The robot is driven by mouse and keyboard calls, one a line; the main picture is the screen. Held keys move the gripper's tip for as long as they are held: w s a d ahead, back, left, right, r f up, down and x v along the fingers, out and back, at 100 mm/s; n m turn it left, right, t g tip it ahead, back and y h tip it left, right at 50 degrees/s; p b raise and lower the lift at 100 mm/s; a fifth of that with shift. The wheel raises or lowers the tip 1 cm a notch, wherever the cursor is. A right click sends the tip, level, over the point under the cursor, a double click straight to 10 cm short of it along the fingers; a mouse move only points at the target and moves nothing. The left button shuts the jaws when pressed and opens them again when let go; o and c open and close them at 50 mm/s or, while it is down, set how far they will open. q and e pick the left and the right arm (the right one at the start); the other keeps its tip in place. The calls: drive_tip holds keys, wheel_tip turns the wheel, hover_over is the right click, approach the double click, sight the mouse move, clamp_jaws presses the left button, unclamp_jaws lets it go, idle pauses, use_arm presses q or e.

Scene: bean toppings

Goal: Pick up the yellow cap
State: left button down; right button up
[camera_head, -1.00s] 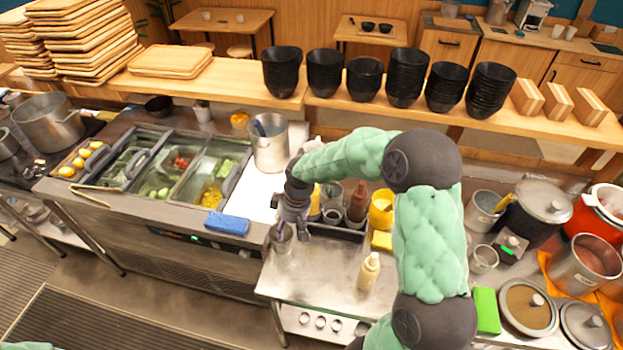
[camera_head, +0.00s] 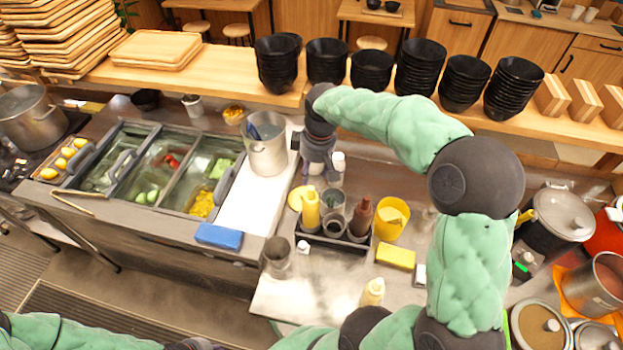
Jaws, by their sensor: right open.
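A flat round yellow piece, likely the yellow cap (camera_head: 295,198), lies at the left edge of the dark condiment tray (camera_head: 337,252), beside a yellow squeeze bottle (camera_head: 311,212). The bottle partly hides it. My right gripper (camera_head: 318,180) is open and points down, behind and slightly right of the yellow piece. It is apart from that piece, and its fingertips are hard to make out near white-topped bottles. My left arm lies along the bottom left edge. Only the dark end of my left gripper (camera_head: 195,344) shows, and its fingers are not clear.
A brown sauce bottle (camera_head: 360,220), a yellow container (camera_head: 391,219) and a yellow sponge (camera_head: 395,257) stand to the right. A steel pot (camera_head: 267,158) stands on the left. Stacked black bowls (camera_head: 420,68) line the shelf behind. The steel counter's front has free room.

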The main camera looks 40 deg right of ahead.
sight(311, 188)
drive_tip(key=f, duration=0.4)
drive_tip(key=shift+a+f, duration=0.15)
drive_tip(key=shift+a, duration=0.05)
drive_tip(key=shift+w+d+f, duration=0.1)
drive_tip(key=shift+w+f, duration=0.15)
drive_tip(key=shift+f, duration=0.3)
drive_tip(key=f, duration=0.5)
drive_tip(key=shift+w+d, duration=0.1)
drive_tip(key=shift+w, duration=0.1)
drive_tip(key=c, duration=0.8)
